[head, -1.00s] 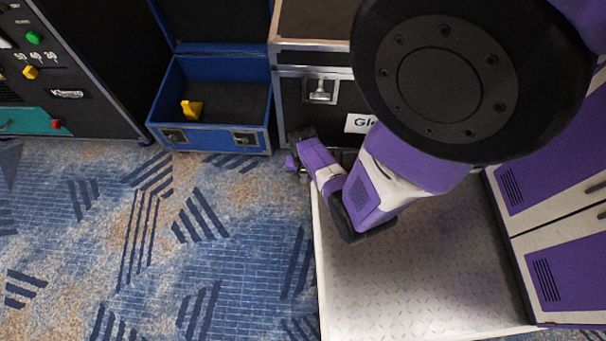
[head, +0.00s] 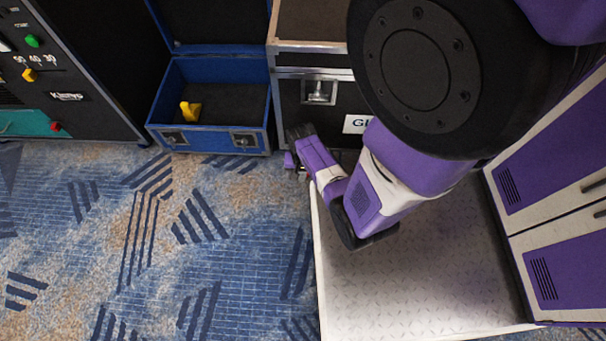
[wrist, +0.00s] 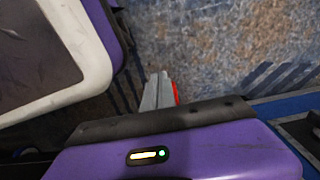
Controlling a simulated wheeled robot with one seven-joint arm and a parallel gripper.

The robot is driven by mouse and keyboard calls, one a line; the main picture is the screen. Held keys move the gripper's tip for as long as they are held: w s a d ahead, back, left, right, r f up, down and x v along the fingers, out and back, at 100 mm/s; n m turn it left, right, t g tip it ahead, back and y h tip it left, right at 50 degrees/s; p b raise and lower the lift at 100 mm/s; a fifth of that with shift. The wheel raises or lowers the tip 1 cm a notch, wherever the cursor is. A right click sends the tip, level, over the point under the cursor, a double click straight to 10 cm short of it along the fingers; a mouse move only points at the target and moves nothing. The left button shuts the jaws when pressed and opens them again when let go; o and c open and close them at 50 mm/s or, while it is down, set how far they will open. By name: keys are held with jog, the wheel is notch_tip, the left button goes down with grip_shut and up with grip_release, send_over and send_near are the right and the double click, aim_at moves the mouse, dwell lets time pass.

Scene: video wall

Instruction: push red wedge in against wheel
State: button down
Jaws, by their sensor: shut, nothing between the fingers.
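My gripper (wrist: 156,92) shows in the wrist view as grey fingers held together, pointing down toward the carpet. A thin strip of the red wedge (wrist: 176,92) shows just right of the fingers; most of it is hidden behind them and my purple wrist. I cannot tell whether the fingers touch it. In the head view my gripper (head: 293,168) is low at the foot of the black case, largely hidden by my arm.
The black case (head: 293,115) with a white label stands right behind my arm. An open blue case (head: 210,141) holding a yellow wedge (head: 190,111) stands to its left. A dark control rack (head: 95,120) is at far left. Patterned carpet (head: 150,250) is clear in front.

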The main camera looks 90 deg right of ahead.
aim_at(302, 189)
notch_tip(302, 189, down, 9)
jog(key=b, duration=0.6)
jog(key=shift+d+f, duration=0.1)
jog(key=shift+f, duration=0.05)
jog(key=shift+s+d+r+b, duration=0.15)
jog(key=shift+d+b, duration=0.1)
jog(key=shift+d, duration=0.4)
jog(key=shift+d+r+b, duration=0.1)
jog(key=shift+d+b, duration=0.1)
jog(key=shift+d, duration=0.4)
jog(key=shift+s+d+r, duration=0.1)
jog(key=shift+d+r, duration=0.05)
jog(key=shift+d, duration=0.5)
jog(key=shift+r, duration=0.1)
